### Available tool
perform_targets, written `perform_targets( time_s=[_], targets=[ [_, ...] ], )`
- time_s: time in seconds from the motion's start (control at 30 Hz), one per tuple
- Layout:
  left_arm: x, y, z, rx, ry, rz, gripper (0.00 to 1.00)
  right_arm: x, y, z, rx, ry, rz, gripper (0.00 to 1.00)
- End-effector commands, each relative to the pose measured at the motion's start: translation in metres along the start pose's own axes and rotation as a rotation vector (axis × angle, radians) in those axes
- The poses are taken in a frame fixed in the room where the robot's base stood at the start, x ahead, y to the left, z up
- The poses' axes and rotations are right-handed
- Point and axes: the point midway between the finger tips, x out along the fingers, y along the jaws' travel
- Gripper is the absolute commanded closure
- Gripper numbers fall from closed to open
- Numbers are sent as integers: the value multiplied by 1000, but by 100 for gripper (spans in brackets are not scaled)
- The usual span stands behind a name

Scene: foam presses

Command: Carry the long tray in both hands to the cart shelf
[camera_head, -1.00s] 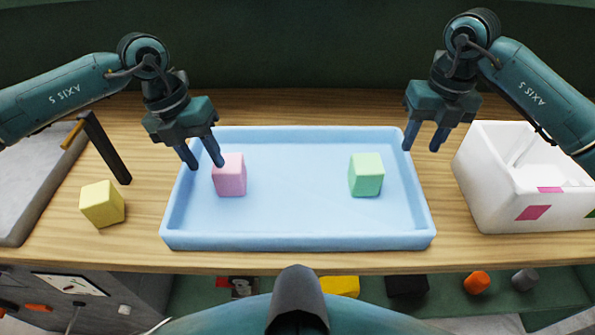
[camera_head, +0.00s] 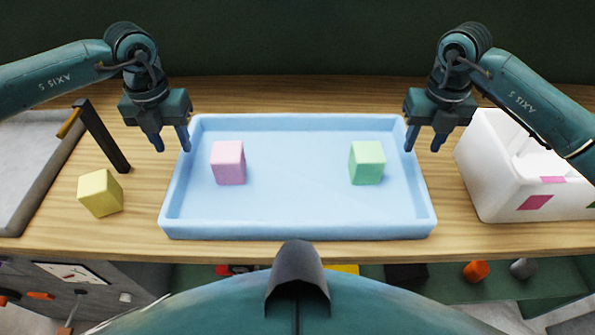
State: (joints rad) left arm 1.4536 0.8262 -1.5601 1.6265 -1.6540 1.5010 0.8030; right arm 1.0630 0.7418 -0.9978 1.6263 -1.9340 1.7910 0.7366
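The long light-blue tray (camera_head: 300,231) lies on the wooden table, with a pink block (camera_head: 228,163) in its left part and a green block (camera_head: 367,163) in its right part. My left gripper (camera_head: 172,143) is open above the tray's left rim, near the back left corner. One finger is outside the rim and the other is at or just inside it. My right gripper (camera_head: 424,143) is open at the right rim, near the back right corner, with its fingers on either side of the rim. Contact with the rim cannot be told. The cart shelf cannot be made out.
A white box (camera_head: 500,190) with pink patches stands close on the right. The table's front edge (camera_head: 300,250) runs just before the tray.

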Motion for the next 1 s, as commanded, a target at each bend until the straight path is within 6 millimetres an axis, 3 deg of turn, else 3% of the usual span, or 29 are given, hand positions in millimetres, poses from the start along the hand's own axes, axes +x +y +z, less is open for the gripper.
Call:
perform_targets(
  time_s=[0.2,0.4,0.83,1.0],
  targets=[
    [42,0,0,0,2,0,60,43,0,0,0,3,0,60],
    [67,0,0,0,1,-1,60,67,0,0,1,1,1,60],
    [75,0,0,0,-1,-1,60,75,0,0,0,-1,1,60],
    [75,0,0,0,-1,-1,72,75,0,0,0,-1,1,72]
  ],
)
